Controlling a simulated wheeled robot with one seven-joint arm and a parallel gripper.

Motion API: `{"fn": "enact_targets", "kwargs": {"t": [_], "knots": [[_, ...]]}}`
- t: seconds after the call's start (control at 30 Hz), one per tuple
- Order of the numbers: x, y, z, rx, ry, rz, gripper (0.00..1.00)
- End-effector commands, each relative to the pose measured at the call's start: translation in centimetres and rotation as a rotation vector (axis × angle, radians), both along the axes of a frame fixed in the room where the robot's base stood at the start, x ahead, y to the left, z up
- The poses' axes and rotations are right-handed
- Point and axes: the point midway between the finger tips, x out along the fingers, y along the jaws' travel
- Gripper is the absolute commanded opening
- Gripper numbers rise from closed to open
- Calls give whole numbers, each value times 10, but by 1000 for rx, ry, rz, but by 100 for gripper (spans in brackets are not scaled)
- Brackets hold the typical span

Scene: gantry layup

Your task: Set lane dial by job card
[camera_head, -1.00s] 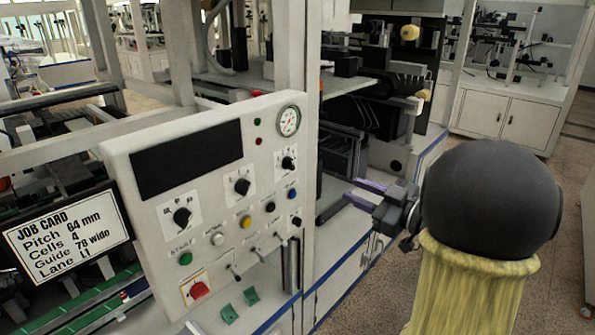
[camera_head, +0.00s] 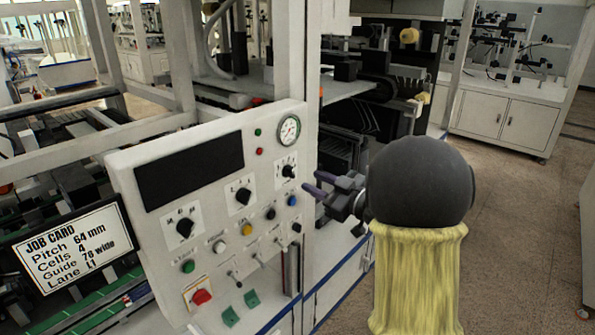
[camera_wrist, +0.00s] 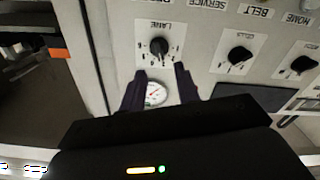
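The lane dial (camera_head: 289,171) is a black knob on a white plate at the panel's upper right. In the wrist view, the dial (camera_wrist: 158,47) sits under the label LANE, just beyond my fingertips. Its exact setting is too small to read. The job card (camera_head: 73,247) is a white sign at the left; its lane line reads L1. My gripper (camera_head: 317,184) is in front of the panel, to the right of the lane dial. In the wrist view, my gripper (camera_wrist: 160,72) has its two dark fingers apart with nothing between them, not touching the dial.
The white control panel (camera_head: 130,165) also carries two similar dials, coloured buttons, toggle switches and a red stop button (camera_head: 202,297). A round gauge (camera_head: 289,131) sits above the lane dial and shows between my fingers in the wrist view. Open floor (camera_head: 510,220) lies to the right.

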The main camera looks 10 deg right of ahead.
Motion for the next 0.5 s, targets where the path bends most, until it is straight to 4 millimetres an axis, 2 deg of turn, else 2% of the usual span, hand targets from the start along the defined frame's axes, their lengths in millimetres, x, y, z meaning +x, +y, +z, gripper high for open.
{"fn": "enact_targets", "kwargs": {"t": [0.3,0.5], "knots": [[42,31,1,-1,1,1,32],[51,37,0,0,1,0,32]]}}
